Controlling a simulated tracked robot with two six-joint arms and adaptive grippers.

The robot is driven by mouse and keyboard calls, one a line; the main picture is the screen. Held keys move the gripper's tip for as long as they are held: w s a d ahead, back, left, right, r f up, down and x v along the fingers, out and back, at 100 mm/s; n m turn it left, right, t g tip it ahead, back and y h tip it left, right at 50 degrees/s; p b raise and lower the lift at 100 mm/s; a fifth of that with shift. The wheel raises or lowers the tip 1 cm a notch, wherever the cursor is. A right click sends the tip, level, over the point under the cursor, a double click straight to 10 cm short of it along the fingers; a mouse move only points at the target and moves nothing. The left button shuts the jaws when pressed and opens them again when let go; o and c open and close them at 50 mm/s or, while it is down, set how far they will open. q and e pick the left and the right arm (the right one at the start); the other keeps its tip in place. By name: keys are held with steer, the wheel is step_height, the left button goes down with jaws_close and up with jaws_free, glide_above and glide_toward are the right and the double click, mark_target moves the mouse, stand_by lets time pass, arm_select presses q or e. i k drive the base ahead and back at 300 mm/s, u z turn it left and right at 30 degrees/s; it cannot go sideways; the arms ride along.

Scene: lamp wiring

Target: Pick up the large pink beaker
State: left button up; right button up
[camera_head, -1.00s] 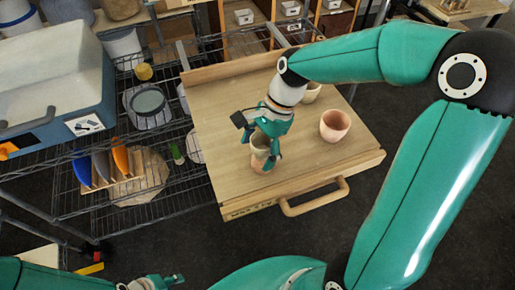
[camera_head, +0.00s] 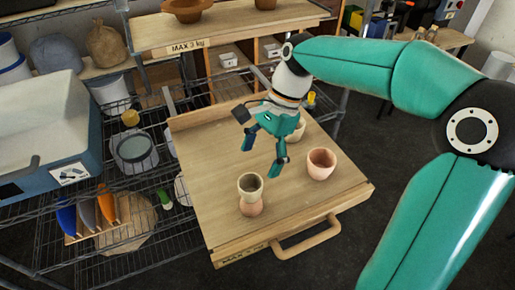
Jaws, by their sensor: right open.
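A wide pink beaker (camera_head: 321,165) stands upright on the right side of the wooden board (camera_head: 215,180). Nearer the front stands an hourglass-shaped stack: a grey-beige cup (camera_head: 250,187) on top of a smaller pinkish piece (camera_head: 250,207). A pale cup (camera_head: 298,131) is partly hidden behind my right gripper. My right gripper (camera_head: 263,156) is open and empty. It hangs above the board, behind the stack and left of the pink beaker, apart from both. My left gripper is out of view.
The board has a raised back edge and a front handle (camera_head: 305,237). A shelf (camera_head: 230,30) with pots stands behind. The board's left part is clear.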

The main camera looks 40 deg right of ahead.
mark_target(321, 162)
steer(key=k, duration=1)
